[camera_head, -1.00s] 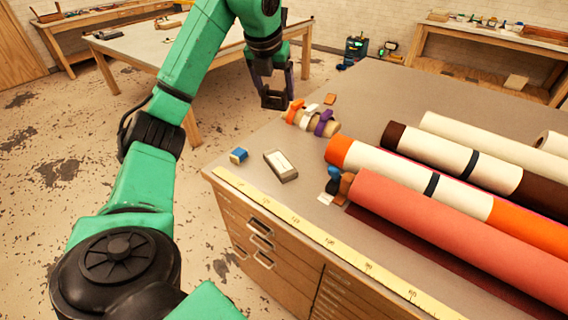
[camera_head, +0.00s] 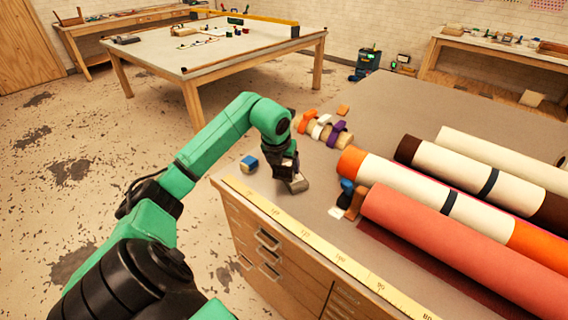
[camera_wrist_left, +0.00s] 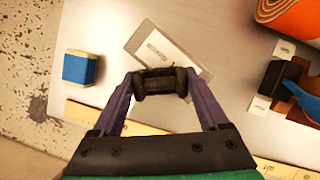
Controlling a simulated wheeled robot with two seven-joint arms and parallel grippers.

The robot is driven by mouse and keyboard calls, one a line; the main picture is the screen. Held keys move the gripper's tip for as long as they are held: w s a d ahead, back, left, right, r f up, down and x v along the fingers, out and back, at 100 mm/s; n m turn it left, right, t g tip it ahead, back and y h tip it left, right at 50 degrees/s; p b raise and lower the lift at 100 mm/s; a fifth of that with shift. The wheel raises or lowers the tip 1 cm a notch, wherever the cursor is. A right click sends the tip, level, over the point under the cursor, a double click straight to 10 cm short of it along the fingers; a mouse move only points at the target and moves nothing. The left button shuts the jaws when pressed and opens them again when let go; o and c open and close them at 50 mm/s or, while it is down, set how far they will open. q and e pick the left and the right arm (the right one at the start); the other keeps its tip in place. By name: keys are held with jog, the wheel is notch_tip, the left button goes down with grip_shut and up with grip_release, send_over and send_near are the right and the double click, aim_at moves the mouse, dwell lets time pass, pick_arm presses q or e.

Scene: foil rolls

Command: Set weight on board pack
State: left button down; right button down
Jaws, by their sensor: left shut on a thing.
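A grey flat block with a pale label, seemingly the weight (camera_head: 299,185), lies on the grey worktop near its left corner. It also shows in the left wrist view (camera_wrist_left: 140,38), lying at a slant. My left gripper (camera_head: 290,172) is over it, pointing down. In the left wrist view the dark fingertips (camera_wrist_left: 161,84) are closed in at its near side, hiding part of it. I cannot tell for sure which thing is the board pack. A small blue and cream block (camera_head: 249,164) sits left of the weight, also in the left wrist view (camera_wrist_left: 79,68). My right gripper is out of view.
A yellow measuring strip (camera_head: 300,236) runs along the worktop's front edge. Large rolls, including a salmon one (camera_head: 440,240), fill the right side. Small banded rolls (camera_head: 323,130) lie behind my gripper. Another table (camera_head: 200,50) stands farther back.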

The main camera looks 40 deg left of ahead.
pick_arm(q)
jog(key=shift+d, duration=0.1)
jog(key=shift+c, duration=1.2)
grip_release()
jog(key=shift+o, duration=1.2)
jog(key=shift+r, duration=0.2)
jog(key=shift+s+r, duration=0.15)
jog(key=shift+r, duration=0.2)
jog(key=b+v, duration=0.1)
jog(key=v, duration=1)
jog(key=shift+b, duration=0.35)
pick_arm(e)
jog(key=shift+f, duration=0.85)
